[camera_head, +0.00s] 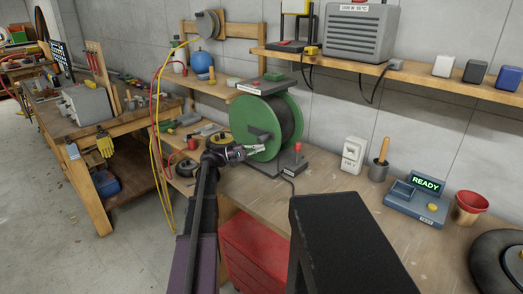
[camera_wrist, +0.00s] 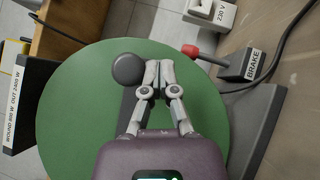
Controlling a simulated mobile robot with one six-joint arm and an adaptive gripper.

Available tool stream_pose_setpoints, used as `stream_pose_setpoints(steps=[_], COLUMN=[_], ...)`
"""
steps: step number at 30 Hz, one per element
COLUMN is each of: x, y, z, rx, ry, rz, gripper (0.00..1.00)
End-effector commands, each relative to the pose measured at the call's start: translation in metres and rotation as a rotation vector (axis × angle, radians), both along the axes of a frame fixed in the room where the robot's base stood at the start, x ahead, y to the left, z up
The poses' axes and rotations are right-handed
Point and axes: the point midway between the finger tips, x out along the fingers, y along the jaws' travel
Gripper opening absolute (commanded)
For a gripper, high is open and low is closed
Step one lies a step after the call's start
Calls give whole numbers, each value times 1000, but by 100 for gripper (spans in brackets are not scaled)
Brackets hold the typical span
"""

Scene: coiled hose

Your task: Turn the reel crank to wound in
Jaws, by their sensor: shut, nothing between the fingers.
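The hose reel (camera_head: 287,104) stands on the workbench with its green round side facing me; that green disc also fills the middle of the wrist view (camera_wrist: 70,110). The dark grey crank has a round knob (camera_wrist: 128,68) and an arm (camera_wrist: 129,104) that is partly hidden behind my gripper. In the head view the crank (camera_head: 257,134) shows against the disc. My gripper (camera_wrist: 158,66) is shut and empty, with its fingertips just right of the knob, not around it. In the head view my gripper (camera_head: 262,148) is at the disc's lower part.
A brake lever with a red knob (camera_wrist: 190,51) and a box labelled BRAKE (camera_wrist: 240,64) stands right of the reel. A label plate reading WOUND 800 W, OUT 2400 W (camera_wrist: 14,98) is left. A socket box (camera_head: 354,154) and a READY console (camera_head: 417,204) stand further right.

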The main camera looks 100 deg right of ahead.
Motion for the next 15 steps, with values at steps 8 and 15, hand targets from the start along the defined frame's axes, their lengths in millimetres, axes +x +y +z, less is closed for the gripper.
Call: stream_pose_setpoints(steps=[8, 15], x=[4, 0], y=[2, 3], z=[4, 8], rx=[35, 66], ry=[33, 60], rz=[7, 1], gripper=[0, 0])
